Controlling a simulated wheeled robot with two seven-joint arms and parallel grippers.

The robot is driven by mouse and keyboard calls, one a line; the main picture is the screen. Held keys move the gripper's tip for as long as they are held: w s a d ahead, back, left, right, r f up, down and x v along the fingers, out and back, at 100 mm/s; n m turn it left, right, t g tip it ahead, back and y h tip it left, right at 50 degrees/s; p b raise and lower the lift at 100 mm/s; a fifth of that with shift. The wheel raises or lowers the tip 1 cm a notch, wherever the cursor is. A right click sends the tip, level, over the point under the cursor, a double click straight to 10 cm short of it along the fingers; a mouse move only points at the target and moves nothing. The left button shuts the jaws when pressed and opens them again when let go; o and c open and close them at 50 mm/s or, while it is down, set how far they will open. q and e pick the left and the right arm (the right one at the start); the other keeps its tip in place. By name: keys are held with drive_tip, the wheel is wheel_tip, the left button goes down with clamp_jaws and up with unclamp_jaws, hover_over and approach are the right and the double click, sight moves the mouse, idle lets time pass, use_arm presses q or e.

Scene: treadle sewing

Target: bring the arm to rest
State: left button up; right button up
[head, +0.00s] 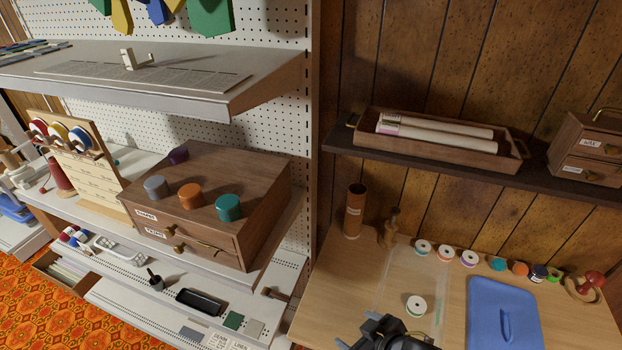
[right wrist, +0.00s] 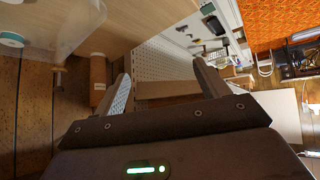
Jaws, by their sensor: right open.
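My right gripper (head: 372,338) shows at the bottom edge of the head view, over the left front part of the wooden table. In the right wrist view its two fingers (right wrist: 162,85) stand wide apart with nothing between them. The gripper is open and empty. A white spool (head: 416,306) stands on the table just beyond it, apart from the fingers. Most of the right arm is out of the head view. My left gripper is not in view.
The table (head: 340,290) holds a brown tube (head: 354,210), a row of spools (head: 469,258) and a blue board (head: 503,312). A dark shelf (head: 440,162) with a wooden tray (head: 512,166) hangs above. A wooden drawer box (head: 255,171) stands left on a white shelf unit.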

drive_tip(key=s+d+f+m+g+h, duration=0.2)
drive_tip(key=s+d+m, duration=0.1)
drive_tip(key=s+d, duration=0.4)
drive_tip(key=s+d+f+m+g+h, duration=0.2)
drive_tip(key=s+d+f+m+h, duration=0.1)
drive_tip(key=s+d, duration=0.4)
wheel_tip(320, 180, down, 31)
drive_tip(key=s+g+b, duration=0.1)
drive_tip(key=s+b, duration=0.1)
drive_tip(key=b, duration=0.3)
drive_tip(key=s+d+f+g+b, duration=0.1)
drive_tip(key=s+d+f+b, duration=0.2)
drive_tip(key=s+f, duration=1.2)
wheel_tip(320, 180, down, 3)
drive_tip(key=shift+s+f+g, duration=0.15)
drive_tip(key=shift+s+g, duration=0.15)
drive_tip(key=shift+s, duration=0.05)
